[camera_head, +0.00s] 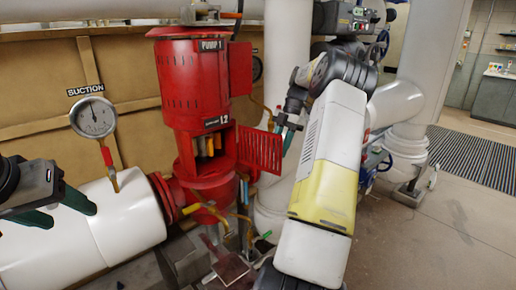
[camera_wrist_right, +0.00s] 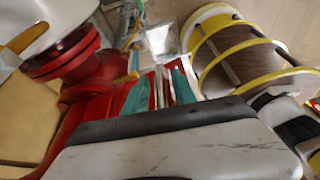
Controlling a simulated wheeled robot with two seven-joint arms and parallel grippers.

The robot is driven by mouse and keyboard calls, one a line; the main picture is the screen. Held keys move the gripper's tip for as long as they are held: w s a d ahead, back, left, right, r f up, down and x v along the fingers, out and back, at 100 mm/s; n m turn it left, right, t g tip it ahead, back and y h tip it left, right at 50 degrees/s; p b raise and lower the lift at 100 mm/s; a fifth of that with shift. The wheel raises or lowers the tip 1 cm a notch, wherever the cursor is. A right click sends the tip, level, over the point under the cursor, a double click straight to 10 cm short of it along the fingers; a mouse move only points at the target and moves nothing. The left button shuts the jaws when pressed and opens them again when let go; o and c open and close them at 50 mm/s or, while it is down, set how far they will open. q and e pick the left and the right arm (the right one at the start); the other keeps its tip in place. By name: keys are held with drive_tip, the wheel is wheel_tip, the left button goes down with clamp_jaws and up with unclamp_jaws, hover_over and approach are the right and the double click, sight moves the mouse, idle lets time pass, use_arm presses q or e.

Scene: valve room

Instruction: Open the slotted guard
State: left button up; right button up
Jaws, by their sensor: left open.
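The slotted guard (camera_head: 260,150) is a red panel with slots on the front of the red pump (camera_head: 195,85) marked PUMP 1. It stands swung out to the right, and the opening beside it shows yellow and dark parts inside. My right gripper (camera_head: 284,130) is at the guard's right edge, partly hidden by my own arm. In the right wrist view its teal fingers (camera_wrist_right: 162,88) are apart, with red slotted surface showing between them; I cannot tell whether they touch it. My left gripper (camera_head: 66,205) is open and empty at the far left, over the white pipe.
A suction gauge (camera_head: 93,117) stands on the white pipe (camera_head: 125,215) left of the pump. Yellow-handled small pipes (camera_head: 225,215) sit below the pump. Large white pipes (camera_head: 395,110) stand behind my right arm. The floor at the right (camera_head: 440,235) is clear.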

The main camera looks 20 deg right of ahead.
drive_tip(key=v, duration=0.7)
drive_tip(key=shift+r, duration=0.25)
drive_tip(key=shift+d, duration=0.15)
